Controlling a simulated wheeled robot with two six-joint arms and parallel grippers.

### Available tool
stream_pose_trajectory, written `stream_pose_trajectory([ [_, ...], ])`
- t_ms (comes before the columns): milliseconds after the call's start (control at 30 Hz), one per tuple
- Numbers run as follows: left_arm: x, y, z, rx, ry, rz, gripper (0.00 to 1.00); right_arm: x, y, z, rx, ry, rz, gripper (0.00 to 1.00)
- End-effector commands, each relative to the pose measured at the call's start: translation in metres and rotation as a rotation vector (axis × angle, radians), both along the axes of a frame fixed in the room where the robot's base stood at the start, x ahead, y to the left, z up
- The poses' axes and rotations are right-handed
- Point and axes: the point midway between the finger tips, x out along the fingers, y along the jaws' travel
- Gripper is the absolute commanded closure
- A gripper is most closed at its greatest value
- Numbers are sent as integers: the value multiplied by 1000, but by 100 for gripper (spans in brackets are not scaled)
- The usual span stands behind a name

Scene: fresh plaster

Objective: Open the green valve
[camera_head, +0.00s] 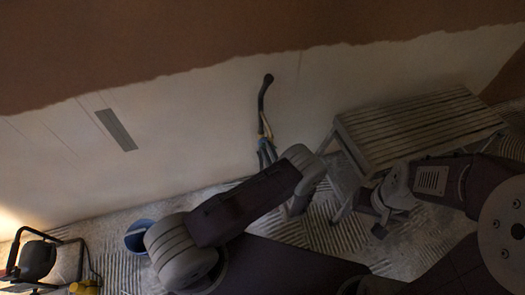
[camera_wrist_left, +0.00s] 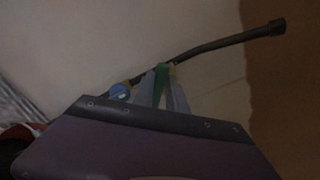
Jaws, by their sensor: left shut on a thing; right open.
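The green valve's handle (camera_wrist_left: 160,84) stands upright on a dark pipe in the left wrist view. The two grey fingers of my left gripper (camera_wrist_left: 161,92) are shut on it, one on each side. In the head view my left gripper (camera_head: 267,152) is at the lower end of the dark bent pipe (camera_head: 265,93) by the wall; the green handle is too small to make out there. The pipe also shows in the left wrist view (camera_wrist_left: 225,43). My right gripper (camera_head: 379,226) hangs low below the bench, small and dark, away from the valve, holding nothing I can see.
A blue round part (camera_wrist_left: 120,92) sits beside the green handle. A slatted wooden bench (camera_head: 420,127) stands right of the pipe. A blue bucket (camera_head: 138,236) and a work lamp (camera_head: 38,260) are on the floor at left. The half-plastered wall (camera_head: 190,150) runs behind.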

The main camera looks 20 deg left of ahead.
Motion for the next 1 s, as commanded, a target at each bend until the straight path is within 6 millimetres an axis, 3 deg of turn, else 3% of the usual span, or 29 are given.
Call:
stream_pose_trajectory([
  [233, 1, -2, 1, 45, 30, -1, 100, 0, 0, 0, 0, 0, 0, 27],
  [500, 12, -19, 12, 475, 320, -4, 100, 0, 0, 3, 0, 0, 0, 27],
  [600, 14, -22, 13, 559, 378, -4, 100, 0, 0, 3, 0, 0, 0, 27],
  [867, 15, -22, 13, 581, 394, -2, 100, 0, 0, 2, 0, 0, 0, 27],
  [1000, 18, -28, 13, 704, 475, -3, 100, 0, 0, -1, 0, 0, 0, 27],
])
